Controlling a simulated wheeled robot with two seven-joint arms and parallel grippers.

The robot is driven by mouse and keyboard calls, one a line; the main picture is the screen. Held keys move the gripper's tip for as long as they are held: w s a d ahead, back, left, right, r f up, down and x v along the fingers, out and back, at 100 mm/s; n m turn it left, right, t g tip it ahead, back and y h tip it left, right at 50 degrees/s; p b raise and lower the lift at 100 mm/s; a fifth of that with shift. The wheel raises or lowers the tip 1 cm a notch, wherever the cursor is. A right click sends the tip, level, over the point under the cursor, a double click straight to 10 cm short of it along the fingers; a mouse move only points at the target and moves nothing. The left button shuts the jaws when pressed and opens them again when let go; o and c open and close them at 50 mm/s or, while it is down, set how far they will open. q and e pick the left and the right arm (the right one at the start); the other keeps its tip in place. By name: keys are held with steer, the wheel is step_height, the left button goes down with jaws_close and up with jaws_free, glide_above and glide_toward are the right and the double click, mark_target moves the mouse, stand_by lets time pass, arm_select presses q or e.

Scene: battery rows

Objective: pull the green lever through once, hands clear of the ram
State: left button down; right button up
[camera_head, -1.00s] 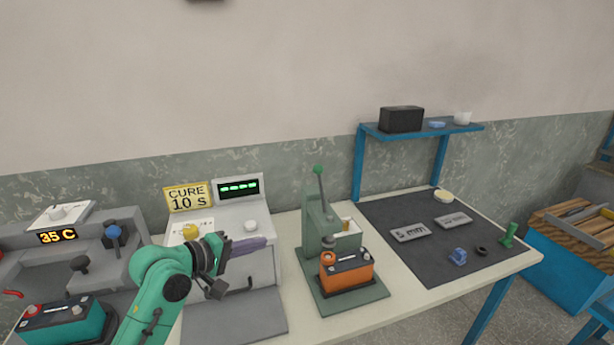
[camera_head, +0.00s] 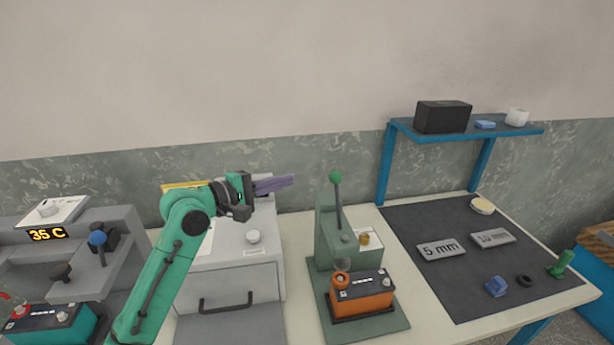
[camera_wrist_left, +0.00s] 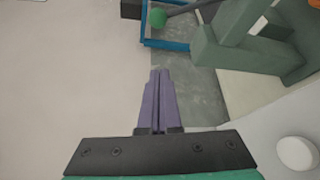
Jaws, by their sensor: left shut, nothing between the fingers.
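The green lever knob (camera_head: 336,177) tops a dark rod on the grey-green press (camera_head: 333,238), and the rod stands nearly upright. An orange battery (camera_head: 362,294) sits on the press base under the ram (camera_head: 342,265). My left gripper (camera_head: 291,181) is shut and empty, its purple fingers pointing right at about knob height, to the left of the knob and apart from it. In the left wrist view the closed fingers (camera_wrist_left: 158,75) point up the picture, and the green knob (camera_wrist_left: 157,17) shows beyond their tips. My right gripper is not in view.
A grey cure unit (camera_head: 230,262) stands below and behind my left arm. A dark mat (camera_head: 430,213) with label plates and small parts lies right of the press. A blue shelf (camera_head: 470,131) stands behind the mat. A teal battery (camera_head: 52,328) is at far left.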

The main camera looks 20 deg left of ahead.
mark_target(337, 201)
arm_select(q)
steer(key=w+d+p, duration=0.5)
steer(key=w+d, duration=0.1)
steer(key=d, duration=0.1)
steer(key=shift+w+f+p, duration=0.25)
steer(key=shift+p, duration=0.15)
steer(key=shift+s+d, duration=0.2)
steer(key=shift+s, duration=0.2)
steer(key=shift+w, duration=0.1)
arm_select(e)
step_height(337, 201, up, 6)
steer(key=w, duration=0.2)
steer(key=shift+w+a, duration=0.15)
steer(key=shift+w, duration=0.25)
arm_select(q)
steer(key=shift+w, duration=0.1)
